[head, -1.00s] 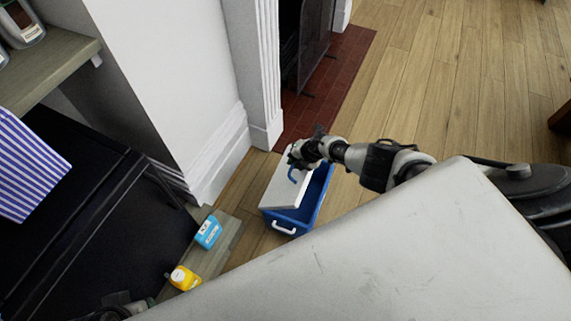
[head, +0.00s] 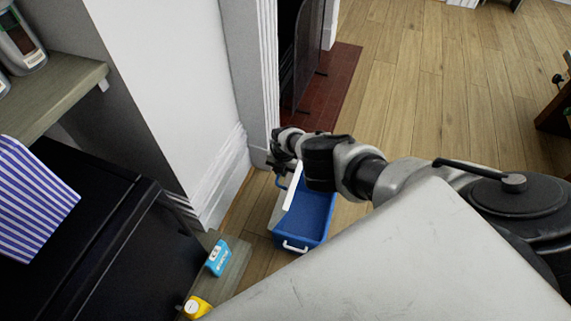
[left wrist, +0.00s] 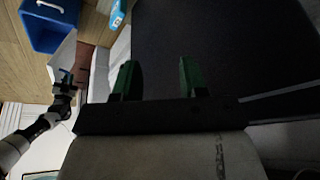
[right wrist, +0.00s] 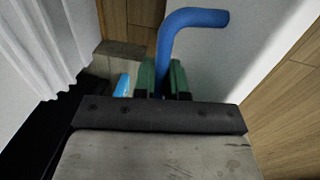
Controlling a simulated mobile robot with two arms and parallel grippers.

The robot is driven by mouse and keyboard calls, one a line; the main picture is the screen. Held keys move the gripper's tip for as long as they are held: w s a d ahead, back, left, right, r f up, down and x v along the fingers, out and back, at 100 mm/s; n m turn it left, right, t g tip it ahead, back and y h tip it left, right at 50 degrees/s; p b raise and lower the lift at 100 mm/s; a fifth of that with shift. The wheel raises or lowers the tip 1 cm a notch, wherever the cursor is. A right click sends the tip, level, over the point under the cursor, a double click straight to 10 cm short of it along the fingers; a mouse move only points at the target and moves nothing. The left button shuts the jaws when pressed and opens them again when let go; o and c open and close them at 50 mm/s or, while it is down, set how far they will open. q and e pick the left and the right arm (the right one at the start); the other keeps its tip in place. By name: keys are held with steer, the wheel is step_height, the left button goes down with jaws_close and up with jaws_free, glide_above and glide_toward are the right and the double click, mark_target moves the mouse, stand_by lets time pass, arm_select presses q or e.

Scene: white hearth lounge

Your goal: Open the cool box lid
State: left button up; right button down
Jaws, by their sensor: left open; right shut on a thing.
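The blue cool box (head: 308,217) stands on the wood floor, its blue inside showing and a white handle on its near side. Its white lid (head: 293,190) is swung up steeply along the left side of the box. My right gripper (head: 277,168) is shut on the blue lid handle (right wrist: 190,20), which rises between the green fingers in the right wrist view. The box (left wrist: 50,28) and tilted lid (left wrist: 62,62) also show in the left wrist view. My left gripper (left wrist: 153,80) is open and empty, over a dark surface.
A white wall (head: 175,90) and fireplace trim stand close left of the box. A blue bottle (head: 218,257) and a yellow bottle (head: 196,308) rest on a low wooden board (head: 236,268). A black cabinet (head: 85,235) is at left. Open floor (head: 420,90) lies right.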

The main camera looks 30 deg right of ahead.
steer(key=shift+a, duration=0.1)
stand_by(0.3)
steer(key=c, duration=1.2)
jaws_free()
steer(key=shift+w, duration=0.1)
